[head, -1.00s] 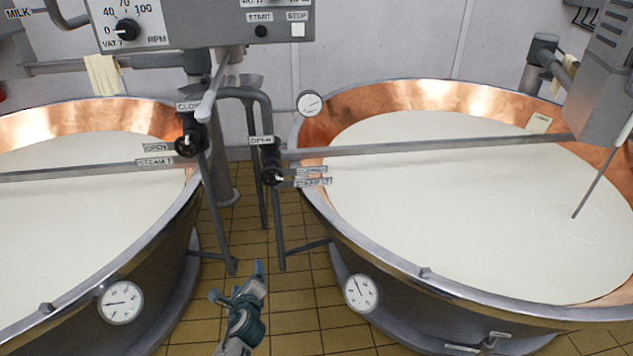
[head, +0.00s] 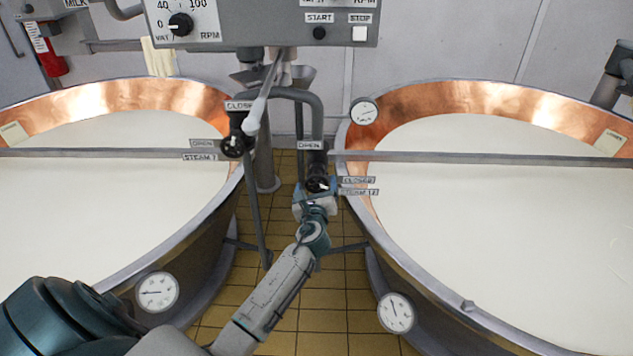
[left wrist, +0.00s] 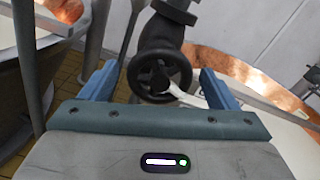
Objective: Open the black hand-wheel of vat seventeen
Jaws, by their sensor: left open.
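The black hand-wheel (head: 317,183) by the plate that reads STEAM 17 (head: 358,192) sits on a dark valve at the left rim of the right vat (head: 455,290). An OPEN plate (head: 309,146) is above it and a CLOSED plate (head: 357,181) at its right. My left gripper (head: 315,191) is open at this wheel. In the left wrist view, the wheel (left wrist: 158,76) shows between the two blue fingers, with clear gaps on both sides. Its light pointer (left wrist: 187,97) slants down to the right. I cannot tell whether the fingers reach around the rim. My right gripper is out of view.
A second black hand-wheel (head: 233,147), by a STEAM plate, is close at the left, on the left vat's rim (head: 205,215). A grey control box (head: 262,22) hangs above. Pipes and legs (head: 253,215) stand between the vats; tiled floor (head: 325,320) shows below.

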